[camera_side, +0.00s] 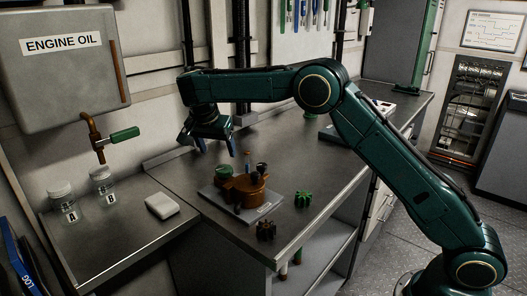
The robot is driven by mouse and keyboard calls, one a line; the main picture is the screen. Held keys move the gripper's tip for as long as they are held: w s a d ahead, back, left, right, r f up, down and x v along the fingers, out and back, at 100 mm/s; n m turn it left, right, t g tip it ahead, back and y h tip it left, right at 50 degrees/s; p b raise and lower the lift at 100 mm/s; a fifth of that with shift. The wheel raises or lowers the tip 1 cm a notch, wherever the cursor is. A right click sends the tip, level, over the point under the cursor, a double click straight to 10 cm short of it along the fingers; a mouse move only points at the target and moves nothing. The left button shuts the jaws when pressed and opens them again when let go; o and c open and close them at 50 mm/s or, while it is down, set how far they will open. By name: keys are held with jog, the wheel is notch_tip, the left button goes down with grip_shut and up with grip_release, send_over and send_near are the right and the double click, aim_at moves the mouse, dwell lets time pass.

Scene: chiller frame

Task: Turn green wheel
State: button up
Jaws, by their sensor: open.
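The green wheel (304,199) is a small toothed wheel lying on the dark grey bench top, right of a brown device. My gripper (190,143) hangs from the dark green arm above the bench, up and to the left of the wheel and well apart from it. Its jaws are open, and I see nothing between them.
The brown device (241,189) stands on a grey plate, with a dark brown wheel (265,230) in front. Left are jars A (64,206) and B (104,188), a white block (162,206) and a green-handled tap (123,136) under the engine oil tank (62,75).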

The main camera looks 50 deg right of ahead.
jog(key=shift+v, duration=1.9)
jog(key=s+d+r+n+t+y, duration=0.1)
jog(key=s+d+r+n, duration=0.2)
jog(key=s+r, duration=0.45)
jog(key=s+d+r+n+t, duration=0.1)
jog(key=s+d+r+n, duration=0.35)
jog(key=s, duration=0.55)
jog(key=s+a+f+n+y, duration=0.1)
jog(key=s+a+f+n, duration=0.1)
jog(key=s, duration=1)
jog(key=s+a+f+n+t+y, duration=0.1)
jog(key=s+f, duration=0.4)
jog(key=s, duration=0.7)
jog(key=shift+a+f+n+t+y, duration=0.35)
jog(key=shift+a+n+y, duration=0.25)
jog(key=shift+n, duration=0.65)
